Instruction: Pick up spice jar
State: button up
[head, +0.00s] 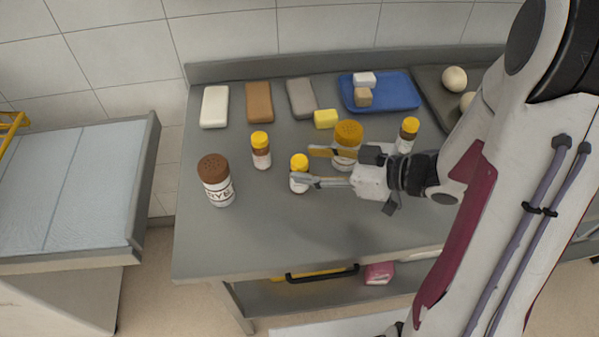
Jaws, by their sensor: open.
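Several small jars with yellow caps stand upright on the grey worktop (260,235). One spice jar (299,162) is at the fingertips of my gripper (305,166); the near finger crosses in front of its body, so its label is partly hidden. A second (261,152), with a brown band, stands to the left. A third (408,135) stands to the right, behind my wrist. My gripper is open, its fingers pointing left, with nothing clearly held. I cannot tell whether the near finger touches the jar.
A larger orange-lidded jar (348,135) stands close behind the gripper, partly covered by the far finger. A brown-lidded RYE jar (217,185) is at left. Behind are white, brown and grey blocks, a yellow block (325,119) and a blue tray (392,102). The front worktop is clear.

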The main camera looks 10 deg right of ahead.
aim_at(306, 163)
jog(key=shift+x, duration=1.7)
jog(key=shift+w+r, duration=0.1)
jog(key=c, duration=1.3)
